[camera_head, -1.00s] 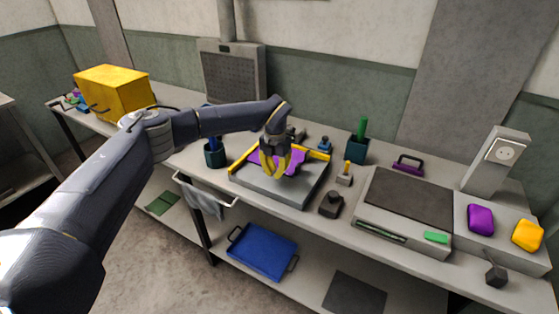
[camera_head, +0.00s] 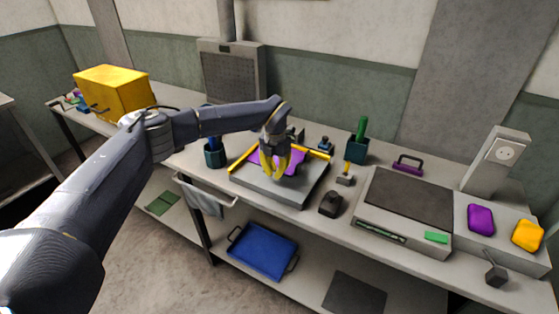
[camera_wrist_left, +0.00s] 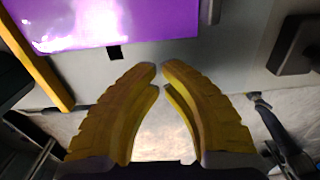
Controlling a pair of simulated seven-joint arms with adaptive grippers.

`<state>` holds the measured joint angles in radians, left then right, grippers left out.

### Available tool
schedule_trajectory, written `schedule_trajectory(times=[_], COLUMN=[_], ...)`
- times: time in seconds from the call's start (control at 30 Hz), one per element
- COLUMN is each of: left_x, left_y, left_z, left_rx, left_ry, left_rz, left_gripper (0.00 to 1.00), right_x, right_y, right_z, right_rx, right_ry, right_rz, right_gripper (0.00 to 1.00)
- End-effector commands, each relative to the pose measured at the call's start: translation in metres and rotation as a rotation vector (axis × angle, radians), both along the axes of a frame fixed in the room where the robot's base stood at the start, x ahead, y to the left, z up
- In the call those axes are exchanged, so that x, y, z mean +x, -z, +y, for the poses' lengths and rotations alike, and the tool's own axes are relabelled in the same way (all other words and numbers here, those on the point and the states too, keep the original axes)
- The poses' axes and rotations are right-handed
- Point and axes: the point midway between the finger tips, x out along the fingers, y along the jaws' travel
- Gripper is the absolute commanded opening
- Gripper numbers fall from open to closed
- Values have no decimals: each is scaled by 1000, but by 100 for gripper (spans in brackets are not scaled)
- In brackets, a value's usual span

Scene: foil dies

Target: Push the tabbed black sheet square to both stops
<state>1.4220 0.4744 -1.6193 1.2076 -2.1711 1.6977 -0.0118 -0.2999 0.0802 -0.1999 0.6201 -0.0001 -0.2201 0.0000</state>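The sheet shows as purple and glossy, not black (camera_head: 297,158); it lies on a grey plate (camera_head: 290,192). In the left wrist view the sheet (camera_wrist_left: 120,20) has a small black tab (camera_wrist_left: 115,52) on its near edge. Yellow stop bars stand along the plate's left side (camera_head: 243,160) and back (camera_head: 318,153). My left gripper (camera_head: 276,175) points down over the plate and hides part of the sheet. In the left wrist view its yellow fingertips (camera_wrist_left: 160,68) nearly meet with nothing between them, just off the tab's edge. Contact cannot be told. My right gripper is out of view.
A dark block (camera_head: 330,204) sits right of the plate, near a small yellow-handled stamp (camera_head: 346,175). Dark cups stand left (camera_head: 215,155) and behind right (camera_head: 357,150). A flat grey device (camera_head: 405,210) fills the bench to the right.

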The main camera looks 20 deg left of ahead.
Motion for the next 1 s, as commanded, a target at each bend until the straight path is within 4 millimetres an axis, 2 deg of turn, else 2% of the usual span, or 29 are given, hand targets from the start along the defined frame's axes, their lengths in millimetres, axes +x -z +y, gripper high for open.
schedule_trajectory(times=[1.0], left_x=[0], left_y=[16], left_z=[0], left_rx=[0], left_ry=[0], left_rz=[1], left_gripper=[0], right_x=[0], right_y=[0], right_z=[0], right_rx=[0], right_ry=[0], right_rz=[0], right_gripper=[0])
